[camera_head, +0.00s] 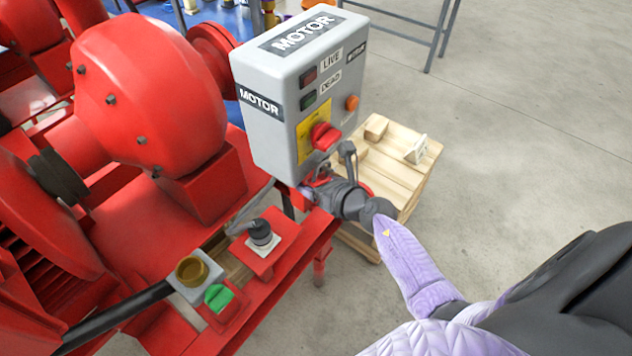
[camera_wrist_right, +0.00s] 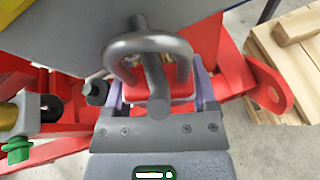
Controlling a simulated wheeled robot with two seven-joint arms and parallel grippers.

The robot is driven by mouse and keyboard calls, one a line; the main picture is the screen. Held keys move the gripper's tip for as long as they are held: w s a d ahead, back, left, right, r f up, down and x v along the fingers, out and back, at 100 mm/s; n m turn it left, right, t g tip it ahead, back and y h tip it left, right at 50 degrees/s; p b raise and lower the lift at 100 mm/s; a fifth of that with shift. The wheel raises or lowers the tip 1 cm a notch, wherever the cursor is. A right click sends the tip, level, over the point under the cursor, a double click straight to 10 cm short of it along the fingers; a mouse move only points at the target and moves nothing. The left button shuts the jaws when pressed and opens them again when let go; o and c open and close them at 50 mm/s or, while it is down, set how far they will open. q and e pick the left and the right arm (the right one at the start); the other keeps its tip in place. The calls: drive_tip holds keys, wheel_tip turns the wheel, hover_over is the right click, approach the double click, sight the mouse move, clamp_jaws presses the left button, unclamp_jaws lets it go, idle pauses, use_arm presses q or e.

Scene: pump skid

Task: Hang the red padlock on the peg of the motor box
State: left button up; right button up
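The grey motor box (camera_head: 262,130) stands upright with a red rotary switch (camera_head: 323,136) low on its front. My right gripper (camera_head: 318,192) is just below the box's lower edge. In the right wrist view its two fingers (camera_wrist_right: 160,92) are shut on the red padlock (camera_wrist_right: 178,86), one on each side of the body. The padlock's thick grey shackle (camera_wrist_right: 122,48) points up towards the box (camera_wrist_right: 75,35). My left gripper is out of view.
The red pump skid (camera_head: 150,95) fills the left, with a black knob (camera_head: 260,231), a green knob (camera_head: 217,297) and a brass cap (camera_head: 191,270) near the gripper. A wooden pallet (camera_head: 395,170) lies behind my right wrist. The concrete floor at right is open.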

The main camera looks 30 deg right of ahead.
drive_tip(key=o, duration=0.3)
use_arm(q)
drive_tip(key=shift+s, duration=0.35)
